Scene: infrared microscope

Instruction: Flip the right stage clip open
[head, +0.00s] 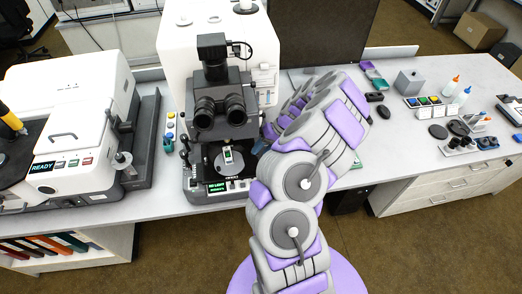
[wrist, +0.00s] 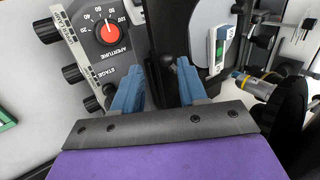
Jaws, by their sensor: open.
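The microscope (head: 222,115) stands on the bench, with dark twin eyepieces above its round stage (head: 232,167). A white and green slide-like sample (head: 228,155) lies on the stage; it also shows in the wrist view (wrist: 220,45). I cannot make out the right stage clip in either view. My gripper (wrist: 157,80) is open, with its two blue fingers apart and nothing seen held between them. A dark round knob (wrist: 168,61) shows between the fingers, close to the right one. In the head view my arm reaches to the microscope's right side and mostly hides the gripper.
A red aperture dial (wrist: 109,31) on a grey panel with black side knobs is left of my fingers. A white instrument (head: 72,125) stands left of the microscope; bottles (head: 452,86) and trays stand right.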

